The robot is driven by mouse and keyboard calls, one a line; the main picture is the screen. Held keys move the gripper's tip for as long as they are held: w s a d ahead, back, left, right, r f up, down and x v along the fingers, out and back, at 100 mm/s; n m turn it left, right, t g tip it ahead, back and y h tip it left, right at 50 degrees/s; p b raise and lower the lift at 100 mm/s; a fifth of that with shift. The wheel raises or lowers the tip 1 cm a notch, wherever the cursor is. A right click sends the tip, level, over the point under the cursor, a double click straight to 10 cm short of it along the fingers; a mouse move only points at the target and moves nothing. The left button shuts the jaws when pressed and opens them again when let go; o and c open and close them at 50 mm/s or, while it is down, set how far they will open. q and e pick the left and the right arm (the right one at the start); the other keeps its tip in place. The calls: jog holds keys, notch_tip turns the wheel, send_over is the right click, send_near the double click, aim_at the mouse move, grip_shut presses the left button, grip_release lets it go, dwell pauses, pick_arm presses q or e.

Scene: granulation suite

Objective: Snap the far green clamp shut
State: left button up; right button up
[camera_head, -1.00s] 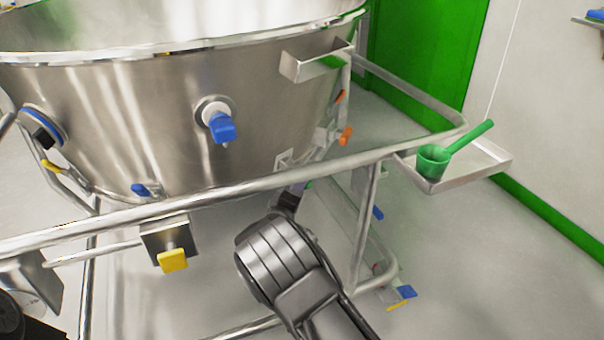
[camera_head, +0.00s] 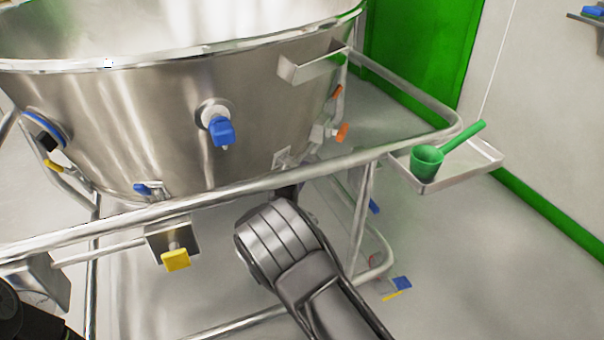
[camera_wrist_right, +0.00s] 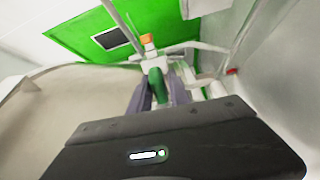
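A green clamp handle (camera_wrist_right: 157,86) shows in the right wrist view, near the middle. My right gripper's two grey fingers (camera_wrist_right: 159,92) lie on either side of it, with the handle between them. I cannot tell whether they press on it. In the head view my right forearm reaches up from the bottom, and the right gripper's dark end (camera_head: 287,191) is under the steel bowl (camera_head: 110,110). Its fingertips and the green clamp are hidden there. My left gripper is out of view.
Orange handles (camera_head: 341,132) are on the bowl's right side, and an orange piece shows in the wrist view (camera_wrist_right: 147,40). A frame rail (camera_head: 230,192) crosses above my right wrist. A green scoop (camera_head: 428,160) lies on a side tray (camera_head: 470,172). A yellow knob (camera_head: 176,260) is left of the forearm.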

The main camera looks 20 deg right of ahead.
jog(key=shift+o, duration=1.4)
jog(key=shift+r, duration=0.1)
jog(key=shift+s+a, duration=0.4)
jog(key=p+v, duration=0.2)
jog(key=v, duration=0.4)
jog(key=shift+s+a, duration=0.2)
jog(key=shift+s, duration=0.1)
